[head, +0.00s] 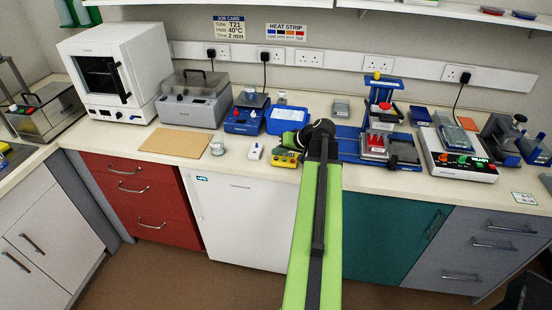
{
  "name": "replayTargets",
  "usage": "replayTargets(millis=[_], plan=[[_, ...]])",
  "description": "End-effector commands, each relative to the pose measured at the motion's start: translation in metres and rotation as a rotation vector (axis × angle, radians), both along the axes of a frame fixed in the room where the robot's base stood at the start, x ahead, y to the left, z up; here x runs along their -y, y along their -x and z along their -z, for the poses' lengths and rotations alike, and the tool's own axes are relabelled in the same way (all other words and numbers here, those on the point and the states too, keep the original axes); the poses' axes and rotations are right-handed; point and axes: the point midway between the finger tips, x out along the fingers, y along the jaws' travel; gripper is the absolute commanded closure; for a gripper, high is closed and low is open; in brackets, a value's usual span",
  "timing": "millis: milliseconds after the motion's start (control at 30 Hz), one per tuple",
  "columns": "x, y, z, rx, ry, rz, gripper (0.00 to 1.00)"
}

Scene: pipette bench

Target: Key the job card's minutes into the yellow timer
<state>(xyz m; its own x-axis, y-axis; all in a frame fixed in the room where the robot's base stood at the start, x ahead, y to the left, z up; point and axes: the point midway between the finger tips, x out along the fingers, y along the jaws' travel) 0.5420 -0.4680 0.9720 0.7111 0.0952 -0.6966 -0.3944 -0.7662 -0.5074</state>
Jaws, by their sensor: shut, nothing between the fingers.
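The job card (229,28) is on the back wall and reads Tube T21, Heat 40°C, Time 2 min. The yellow timer (285,160) lies at the front edge of the bench, with a small display and dark buttons too small to read. My arm reaches up over the bench from the bottom of the picture. My gripper (284,148) is shut and empty, just above and behind the timer in the picture. The wrist hides part of it, and I cannot tell whether the fingertips touch the timer.
A white switch-like block (255,151) and a small white-lidded pot (217,148) stand left of the timer. A blue stand (379,115) is to the right. A tan board (174,142) lies further left.

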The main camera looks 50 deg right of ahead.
Motion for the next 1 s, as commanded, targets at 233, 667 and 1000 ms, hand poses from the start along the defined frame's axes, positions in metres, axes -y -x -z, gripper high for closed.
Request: replayTargets(millis=[233,667,1000], plan=[[0.0,0.0,-0.02,0.0,0.0,0.0,1.0],[0.0,0.0,-0.063,0.0,0.0,0.0,1.0],[0.0,0.0,-0.06,0.001,0.0,0.001,1.0]])
